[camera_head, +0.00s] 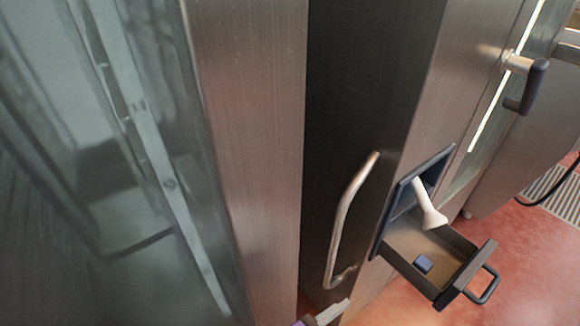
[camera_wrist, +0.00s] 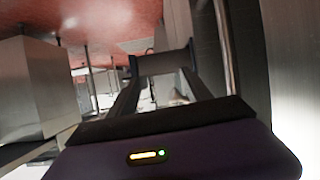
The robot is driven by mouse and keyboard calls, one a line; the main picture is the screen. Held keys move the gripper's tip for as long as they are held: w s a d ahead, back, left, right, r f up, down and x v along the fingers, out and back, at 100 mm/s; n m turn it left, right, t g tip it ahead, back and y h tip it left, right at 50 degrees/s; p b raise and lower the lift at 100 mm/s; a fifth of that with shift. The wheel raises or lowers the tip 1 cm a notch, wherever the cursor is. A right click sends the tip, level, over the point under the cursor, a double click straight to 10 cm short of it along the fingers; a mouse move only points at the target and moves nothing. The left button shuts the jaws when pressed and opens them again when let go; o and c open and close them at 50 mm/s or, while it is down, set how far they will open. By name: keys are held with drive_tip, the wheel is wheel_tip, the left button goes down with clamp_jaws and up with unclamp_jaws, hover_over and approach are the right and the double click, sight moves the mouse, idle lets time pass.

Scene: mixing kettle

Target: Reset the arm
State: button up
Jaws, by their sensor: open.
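My gripper (camera_wrist: 163,64) shows in the wrist view, with its two dark fingers spread apart and nothing clearly held between them. Its dark purple body with a small lit indicator fills the bottom of that view. In the head view only a small purple and pale piece shows at the bottom edge, perhaps part of my arm; the fingers cannot be made out there. An open drawer (camera_head: 459,284) sticks out of the cabinet at the lower right. A small dark blue block (camera_head: 423,263) lies in it. A white funnel-shaped piece (camera_head: 430,212) slants down above the drawer.
A curved metal handle (camera_head: 345,220) stands out from the dark cabinet side left of the drawer. A large glossy panel (camera_head: 90,170) fills the left. Another dark handle (camera_head: 533,87) is at the upper right. Red floor (camera_head: 525,260) and a grate (camera_head: 562,195) show at the right.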

drive_tip(key=s+d+f+n+y, duration=0.2)
drive_tip(key=f+n+y, duration=0.1)
drive_tip(key=f+n, duration=0.15)
drive_tip(key=s+d+f+n+y, duration=0.2)
drive_tip(key=f+n, duration=0.1)
drive_tip(key=f, duration=0.3)
drive_tip(key=s+n+t+y, duration=0.25)
drive_tip(key=s+y, duration=0.35)
drive_tip(key=s, duration=0.4)
drive_tip(key=s+d+r+t, duration=0.2)
drive_tip(key=s+r, duration=0.1)
drive_tip(key=r, duration=0.5)
drive_tip(key=s+d+r+t, duration=0.2)
drive_tip(key=s+d+r, duration=0.15)
drive_tip(key=r, duration=0.35)
wheel_tip(320, 180, up, 17)
drive_tip(key=a+p, duration=0.1)
drive_tip(key=p, duration=1.5)
drive_tip(key=shift+h+p, duration=0.3)
drive_tip(key=shift+p, duration=0.1)
drive_tip(key=shift+w+f, duration=0.1)
